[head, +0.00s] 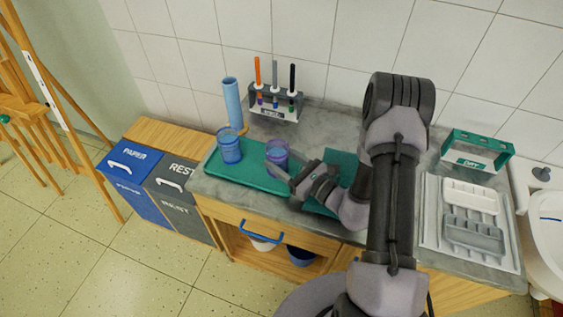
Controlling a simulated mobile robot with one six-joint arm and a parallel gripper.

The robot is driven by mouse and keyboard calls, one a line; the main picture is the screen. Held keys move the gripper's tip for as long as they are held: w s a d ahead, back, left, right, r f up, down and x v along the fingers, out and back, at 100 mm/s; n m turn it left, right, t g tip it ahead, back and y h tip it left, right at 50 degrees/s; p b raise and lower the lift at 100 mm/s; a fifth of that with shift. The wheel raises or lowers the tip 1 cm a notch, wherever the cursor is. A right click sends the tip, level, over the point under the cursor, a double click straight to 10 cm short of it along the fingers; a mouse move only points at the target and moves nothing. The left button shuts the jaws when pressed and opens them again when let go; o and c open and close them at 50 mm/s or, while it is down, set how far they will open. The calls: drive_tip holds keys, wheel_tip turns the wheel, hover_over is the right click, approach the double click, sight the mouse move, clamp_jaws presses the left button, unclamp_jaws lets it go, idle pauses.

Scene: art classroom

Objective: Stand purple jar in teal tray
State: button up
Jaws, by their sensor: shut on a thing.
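The purple jar (277,150) is upright between the fingers of my gripper (283,168), which is shut on it from the right. A blue jar (230,149) stands upright at the left end of the tray, a small gap from the purple jar. My gripper and arm cover part of the tray's right side.
Behind the tray stand a blue cylinder (232,102) and a rack (275,107) holding upright pens. To the right are a green rack (478,151) and a white tray with palettes (470,215). A sink (547,220) is at far right. Bare counter (325,135) lies behind my gripper.

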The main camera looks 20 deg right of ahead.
drive_tip(key=shift+f, duration=0.1)
drive_tip(key=o, duration=1.4)
drive_tip(key=shift+c, duration=0.2)
